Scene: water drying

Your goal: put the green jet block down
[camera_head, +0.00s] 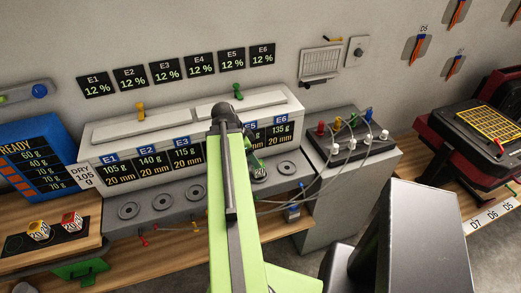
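My green arm reaches up the middle of the view, over the long grey machine. My gripper (256,160) shows only in part beside the arm, in front of the E5 display. A small green piece with black and white marks (260,172), possibly the green jet block, is at the gripper's end, over or on the E5 round seat. I cannot tell whether it touches the seat. The fingers are too small and hidden to show their opening. Other round seats on the ledge, such as the E1 seat (129,211), look empty.
A red block (72,221) and a yellow-orange block (38,230) stand on a dark tray at left. A blue READY display (38,160) stands behind them. A grey box with coloured plugs and wires (350,140) is at right. A dark grey box (425,240) fills the lower right.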

